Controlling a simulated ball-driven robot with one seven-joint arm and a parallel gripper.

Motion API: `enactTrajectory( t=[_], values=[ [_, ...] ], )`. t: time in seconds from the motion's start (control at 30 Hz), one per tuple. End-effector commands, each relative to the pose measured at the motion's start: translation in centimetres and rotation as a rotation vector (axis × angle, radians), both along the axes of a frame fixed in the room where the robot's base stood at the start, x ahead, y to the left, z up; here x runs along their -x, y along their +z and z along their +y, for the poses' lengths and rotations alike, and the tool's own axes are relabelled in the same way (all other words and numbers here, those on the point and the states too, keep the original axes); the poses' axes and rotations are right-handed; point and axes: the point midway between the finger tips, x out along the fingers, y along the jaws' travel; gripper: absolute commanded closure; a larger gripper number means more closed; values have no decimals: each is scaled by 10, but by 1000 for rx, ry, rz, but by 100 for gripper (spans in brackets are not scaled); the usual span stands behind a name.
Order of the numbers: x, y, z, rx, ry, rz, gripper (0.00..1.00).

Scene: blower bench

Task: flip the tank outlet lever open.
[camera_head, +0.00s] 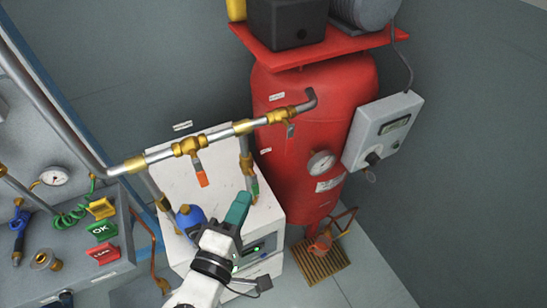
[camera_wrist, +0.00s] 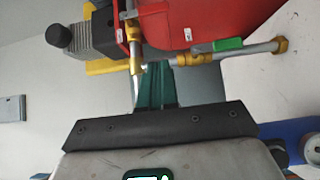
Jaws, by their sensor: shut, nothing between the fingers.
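The red tank (camera_head: 310,135) stands right of centre in the head view. It also fills the upper part of the wrist view (camera_wrist: 180,15). A brass valve (camera_head: 278,115) sits on the pipe by the tank's grey outlet elbow (camera_head: 309,99). A small grey lever (camera_head: 291,130) hangs down from it, its detail too small to read. My gripper (camera_head: 243,197) has teal fingers, shut and empty, below and left of that lever, over the white dryer-like box. In the wrist view the fingers (camera_wrist: 156,68) point up towards the pipes; contact cannot be told.
An orange lever (camera_head: 202,180) and a green lever (camera_head: 255,187) hang from other valves on the pipework. The green one also shows in the wrist view (camera_wrist: 229,44). A grey control box (camera_head: 383,130) is on the tank's right. A white box (camera_head: 178,165) stands beneath the pipes.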

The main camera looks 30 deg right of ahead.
Motion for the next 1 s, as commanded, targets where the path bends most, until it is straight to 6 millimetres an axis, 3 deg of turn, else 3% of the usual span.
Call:
enactTrajectory(
  t=[0.27, 0.7, 1.0],
  values=[
    [-14, 1, -15, -1, -4, 2, 100],
    [-73, 1, -75, -2, -4, 1, 100],
    [-71, 0, -108, -1, -2, 1, 100]
  ],
)
